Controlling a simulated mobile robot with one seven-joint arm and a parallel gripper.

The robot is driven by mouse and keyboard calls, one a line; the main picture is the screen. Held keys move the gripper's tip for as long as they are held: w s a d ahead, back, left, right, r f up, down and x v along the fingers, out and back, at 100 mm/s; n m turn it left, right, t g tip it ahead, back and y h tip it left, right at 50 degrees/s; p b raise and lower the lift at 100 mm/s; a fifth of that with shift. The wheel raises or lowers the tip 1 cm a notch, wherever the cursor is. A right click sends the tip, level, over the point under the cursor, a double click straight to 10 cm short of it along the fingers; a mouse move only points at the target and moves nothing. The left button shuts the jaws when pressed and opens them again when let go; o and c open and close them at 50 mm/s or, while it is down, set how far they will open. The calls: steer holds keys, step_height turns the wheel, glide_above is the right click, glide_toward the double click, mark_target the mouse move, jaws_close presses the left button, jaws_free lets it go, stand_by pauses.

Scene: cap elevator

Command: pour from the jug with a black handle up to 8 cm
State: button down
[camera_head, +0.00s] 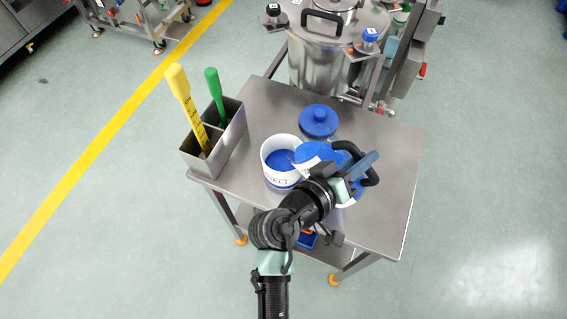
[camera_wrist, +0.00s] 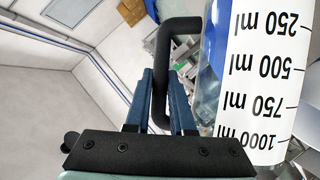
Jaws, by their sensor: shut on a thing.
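A jug (camera_head: 349,194) with a black handle (camera_head: 372,168) is held up and tilted over the table. My gripper (camera_head: 358,172) is shut on the handle; its blue fingers (camera_wrist: 163,88) also sit around the handle in the wrist view (camera_wrist: 177,48). The jug wall in the wrist view (camera_wrist: 262,80) carries a scale from 250 to 1000 ml, seen upside down. Blue material (camera_head: 316,153) shows at the jug's mouth, next to the rim of a white container (camera_head: 281,179). The container has blue contents (camera_head: 280,160); their depth cannot be read. My arm hides part of the jug.
A steel table (camera_head: 386,222) bears a metal holder (camera_head: 229,147) with a yellow marked stick (camera_head: 190,104) and a green-handled tool (camera_head: 214,90). A blue lid (camera_head: 318,120) lies behind the container. A large steel vessel (camera_head: 318,65) stands beyond. The table's right side is clear.

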mark_target(351, 147)
steer(key=shift+a+r, duration=0.1)
steer(key=shift+r, duration=0.1)
steer(key=shift+w+a+r, duration=0.1)
stand_by(0.4)
steer(key=shift+w+a+r+n+h+b, duration=0.2)
steer(key=shift+a+r+n+h, duration=0.15)
steer(key=shift+n, duration=0.2)
steer(key=shift+w+a+r+n+h+b, duration=0.2)
steer(key=shift+a+n+h, duration=0.05)
steer(key=shift+a+n, duration=0.25)
stand_by(3.7)
steer(key=shift+w+a+r+n, duration=0.1)
steer(key=shift+a+r+n, duration=0.05)
steer(key=shift+n, duration=0.2)
stand_by(2.2)
